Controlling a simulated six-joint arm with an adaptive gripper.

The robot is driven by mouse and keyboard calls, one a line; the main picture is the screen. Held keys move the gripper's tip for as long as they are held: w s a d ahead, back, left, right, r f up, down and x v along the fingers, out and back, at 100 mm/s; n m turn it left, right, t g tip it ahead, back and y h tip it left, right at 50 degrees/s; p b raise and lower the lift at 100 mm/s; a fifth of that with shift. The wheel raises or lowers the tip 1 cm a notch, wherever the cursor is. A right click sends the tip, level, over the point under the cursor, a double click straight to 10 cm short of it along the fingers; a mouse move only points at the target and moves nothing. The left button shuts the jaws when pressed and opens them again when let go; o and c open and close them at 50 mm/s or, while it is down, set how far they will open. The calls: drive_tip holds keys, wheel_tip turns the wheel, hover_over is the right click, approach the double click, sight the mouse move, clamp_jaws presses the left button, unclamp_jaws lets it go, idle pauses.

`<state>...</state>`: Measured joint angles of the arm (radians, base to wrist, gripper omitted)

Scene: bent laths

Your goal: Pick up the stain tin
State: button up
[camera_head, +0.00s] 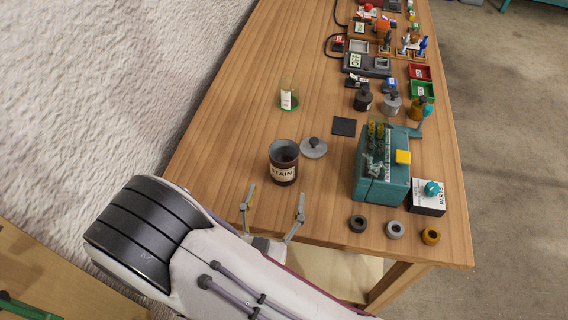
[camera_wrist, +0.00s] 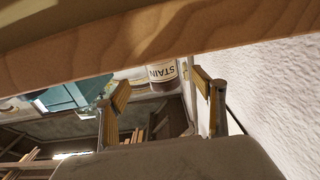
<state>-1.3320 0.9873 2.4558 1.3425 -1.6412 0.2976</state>
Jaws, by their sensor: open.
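The stain tin (camera_head: 283,171) stands upright on the wooden table near its front left, a dark brown can with a white STAIN label and an open top. A grey round lid with a knob (camera_head: 313,149) lies just behind it to the right. My gripper (camera_head: 275,191) is open and empty at the table's near edge, just in front of the tin and apart from it. In the wrist view the tin (camera_wrist: 163,73) shows between the two spread fingers, partly cut off by the wooden table edge.
A teal box machine with a yellow block (camera_head: 380,172) stands right of the tin. Several small rings (camera_head: 395,230) lie at the front right. A dark square pad (camera_head: 344,126) and a glass on a green base (camera_head: 288,96) are farther back. The table's left side is clear.

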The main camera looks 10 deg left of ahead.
sight(281, 177)
idle(0.4)
drive_tip(key=shift+w, duration=1.25)
drive_tip(key=shift+w+f, duration=0.1)
drive_tip(key=shift+w+f, duration=0.15)
drive_tip(key=shift+w, duration=0.6)
drive_tip(key=shift+w+f, duration=0.15)
drive_tip(key=shift+w, duration=0.55)
drive_tip(key=shift+w+a, duration=0.1)
drive_tip(key=shift+w, duration=0.95)
drive_tip(key=c, duration=1.3)
